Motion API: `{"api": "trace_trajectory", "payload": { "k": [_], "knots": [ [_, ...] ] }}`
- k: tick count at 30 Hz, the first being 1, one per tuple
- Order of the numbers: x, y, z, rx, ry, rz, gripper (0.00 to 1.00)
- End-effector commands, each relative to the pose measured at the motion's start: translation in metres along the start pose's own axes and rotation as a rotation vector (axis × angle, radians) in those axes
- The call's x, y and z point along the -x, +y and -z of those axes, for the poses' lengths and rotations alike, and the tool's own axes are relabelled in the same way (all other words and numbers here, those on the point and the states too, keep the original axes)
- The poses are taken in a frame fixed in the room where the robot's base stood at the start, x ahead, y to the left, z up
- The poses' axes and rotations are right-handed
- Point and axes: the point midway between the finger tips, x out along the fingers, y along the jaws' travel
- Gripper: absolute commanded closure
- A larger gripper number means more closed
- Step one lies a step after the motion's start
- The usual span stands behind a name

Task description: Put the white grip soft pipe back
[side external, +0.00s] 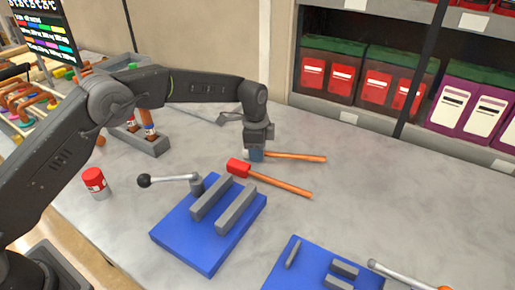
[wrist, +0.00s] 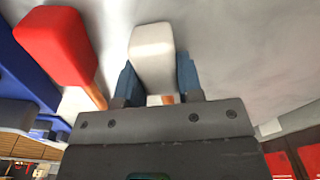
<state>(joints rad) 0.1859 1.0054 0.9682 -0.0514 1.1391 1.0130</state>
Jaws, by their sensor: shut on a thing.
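The white grip soft pipe shows in the wrist view as a pale blocky grip (wrist: 152,52) with a bit of orange pipe behind it. In the side view its orange pipe (side external: 300,157) reaches right from the fingers; the white grip is hidden there. My gripper (side external: 256,154) has its blue fingers (wrist: 158,80) on both sides of the white piece and is shut on it. It is low over the grey table; I cannot tell whether the pipe touches the table. A red grip soft pipe (side external: 275,181) lies just in front, its red grip (wrist: 55,45) left of the fingers in the wrist view.
A blue base with grey bars (side external: 205,250) and a black-knobbed lever (side external: 165,180) stands in front. Another blue base (side external: 300,262) is at the bottom. A grey holder (side external: 150,145), a red-topped can (side external: 95,182) and a rack are left.

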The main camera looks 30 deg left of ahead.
Motion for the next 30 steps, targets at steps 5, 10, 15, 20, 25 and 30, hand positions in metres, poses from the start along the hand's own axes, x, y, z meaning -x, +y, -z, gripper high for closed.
{"api": "trace_trajectory", "payload": {
  "k": [5,10,15,20,25,30],
  "knots": [
    [-0.001,0.0,0.0,0.0,0.001,0.002,0.61],
    [-0.002,0.0,0.0,0.0,0.001,0.001,0.44],
    [-0.002,0.0,0.0,0.0,0.001,0.001,0.36],
    [-0.001,0.0,0.0,0.0,0.0,0.0,0.36],
    [0.015,-0.001,0.0,0.0,0.002,0.004,0.36],
    [0.05,-0.001,0.0,0.0,0.003,0.005,0.36]
  ]
}}
